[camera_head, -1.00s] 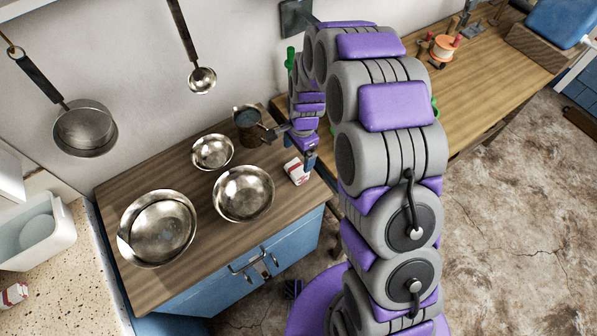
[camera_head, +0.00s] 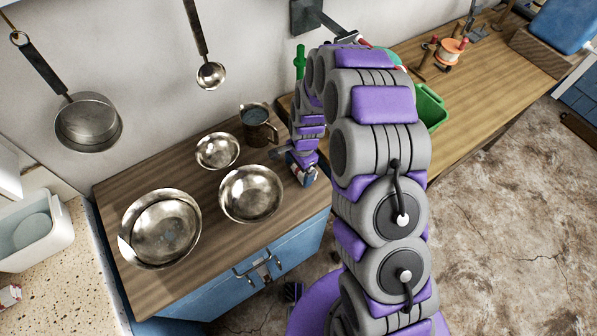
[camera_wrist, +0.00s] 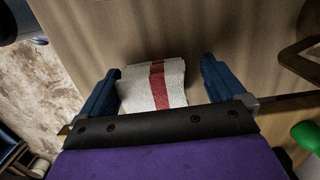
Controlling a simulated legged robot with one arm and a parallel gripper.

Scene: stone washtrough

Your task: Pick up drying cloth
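The drying cloth (camera_wrist: 153,84) is white with a red stripe and lies on the wooden counter. In the wrist view it sits between the two blue fingers of my gripper (camera_wrist: 158,88), which are apart, with a visible gap at the right finger. The left finger is close to the cloth's edge; I cannot tell if it touches. In the head view my gripper (camera_head: 302,176) is low over the counter's right end and hides most of the cloth.
Metal bowls (camera_head: 251,194) stand left of my gripper on the counter (camera_head: 190,291). A metal mug (camera_head: 259,125) stands just behind it. A green bin (camera_head: 431,108) is at the workbench (camera_head: 480,85) on the right. A pan (camera_head: 88,122) and a ladle (camera_head: 211,75) hang on the wall.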

